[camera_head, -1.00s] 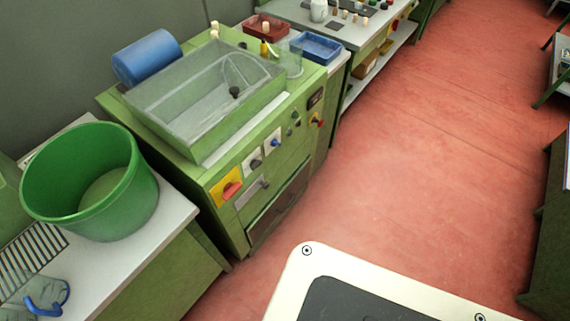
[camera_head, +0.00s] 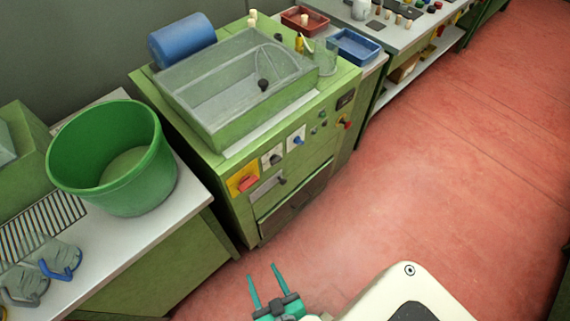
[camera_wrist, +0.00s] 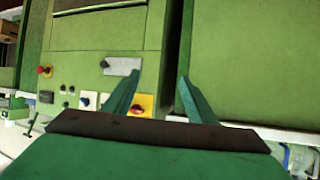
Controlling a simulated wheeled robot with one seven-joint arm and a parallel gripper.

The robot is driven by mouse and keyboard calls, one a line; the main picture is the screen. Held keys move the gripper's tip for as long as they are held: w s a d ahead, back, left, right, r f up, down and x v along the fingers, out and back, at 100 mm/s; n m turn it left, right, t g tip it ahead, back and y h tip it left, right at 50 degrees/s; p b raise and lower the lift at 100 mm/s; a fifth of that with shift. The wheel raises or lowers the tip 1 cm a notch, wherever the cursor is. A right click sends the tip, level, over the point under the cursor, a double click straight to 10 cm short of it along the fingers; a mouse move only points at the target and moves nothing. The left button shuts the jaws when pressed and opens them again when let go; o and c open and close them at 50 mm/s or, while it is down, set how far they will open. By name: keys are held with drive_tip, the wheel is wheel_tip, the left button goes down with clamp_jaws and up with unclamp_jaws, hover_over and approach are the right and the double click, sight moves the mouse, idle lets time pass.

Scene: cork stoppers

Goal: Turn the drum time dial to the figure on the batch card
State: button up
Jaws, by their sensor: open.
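The green drum machine (camera_head: 225,144) has a front panel with several controls. A white plate with a dark knob (camera_head: 273,158) and a white plate with a blue knob (camera_head: 297,138) sit side by side; both also show in the wrist view, the dark knob (camera_wrist: 106,100) and the blue knob (camera_wrist: 86,101). I cannot tell which is the time dial. Their figures are too small to read, and I cannot make out a batch card. My gripper (camera_head: 263,272) is open and empty in front of the machine, apart from the panel; its fingers (camera_wrist: 159,78) point toward the machine's front.
A yellow plate with a red handle (camera_head: 246,182) is at the panel's lower left. A red knob (camera_head: 345,123) is at its right end. The red floor (camera_head: 400,190) to the right is clear.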

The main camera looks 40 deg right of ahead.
drive_tip(key=w+d+f+m, duration=0.1)
drive_tip(key=w+d+f, duration=0.4)
drive_tip(key=w+d, duration=0.15)
drive_tip(key=n+t+y, duration=0.4)
drive_tip(key=n+t, duration=0.1)
drive_tip(key=t, duration=0.1)
approach(278, 161)
drive_tip(key=w, duration=0.8)
drive_tip(key=shift+a, duration=0.25)
drive_tip(key=c, duration=1.1)
